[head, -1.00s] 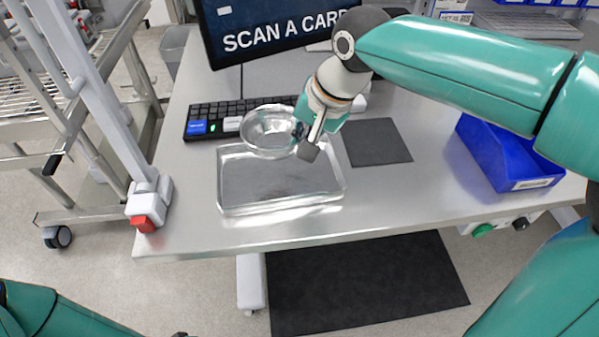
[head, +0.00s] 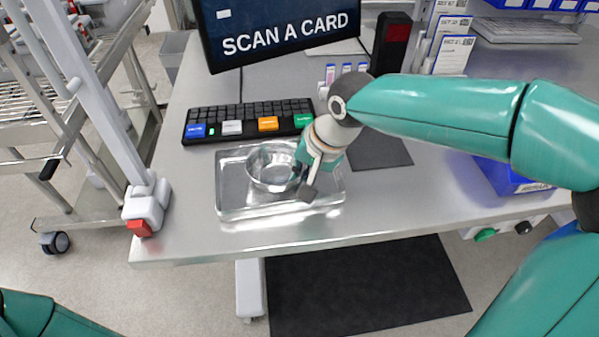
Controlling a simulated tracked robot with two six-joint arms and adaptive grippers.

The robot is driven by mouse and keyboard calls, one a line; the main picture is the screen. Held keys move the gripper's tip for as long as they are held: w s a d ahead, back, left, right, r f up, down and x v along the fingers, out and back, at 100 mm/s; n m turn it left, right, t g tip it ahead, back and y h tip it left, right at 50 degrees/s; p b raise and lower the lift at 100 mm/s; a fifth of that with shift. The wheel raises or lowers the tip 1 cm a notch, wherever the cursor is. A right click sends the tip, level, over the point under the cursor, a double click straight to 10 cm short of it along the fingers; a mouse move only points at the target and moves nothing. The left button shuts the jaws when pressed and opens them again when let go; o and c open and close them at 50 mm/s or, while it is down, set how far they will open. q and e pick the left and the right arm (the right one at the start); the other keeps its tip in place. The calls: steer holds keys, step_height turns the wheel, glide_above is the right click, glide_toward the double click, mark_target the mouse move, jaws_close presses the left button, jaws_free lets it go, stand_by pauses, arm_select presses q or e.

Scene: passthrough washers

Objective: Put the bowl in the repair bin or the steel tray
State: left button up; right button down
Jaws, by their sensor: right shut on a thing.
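The shiny steel bowl (head: 268,168) is upright within the outline of the steel tray (head: 235,208), in the middle of the head view. I cannot tell whether its base touches the tray floor. My right gripper (head: 306,180) is shut on the right side of the bowl's rim. The fingers partly hide that side of the bowl. The blue repair bin (head: 505,178) stands at the right of the table, partly hidden behind my right arm. My left gripper is not in view; only a part of my left arm shows at the lower left.
A black keyboard (head: 250,120) lies behind the tray, below the monitor (head: 280,30). A dark mat (head: 378,154) lies right of the tray. A grey post with a red-tipped foot (head: 146,205) stands at the table's left edge.

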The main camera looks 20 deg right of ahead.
steer(key=c, duration=1.6)
jaws_free()
steer(key=shift+r, duration=0.15)
steer(key=p+v, duration=0.1)
steer(key=v, duration=1.1)
steer(key=shift+p, duration=0.3)
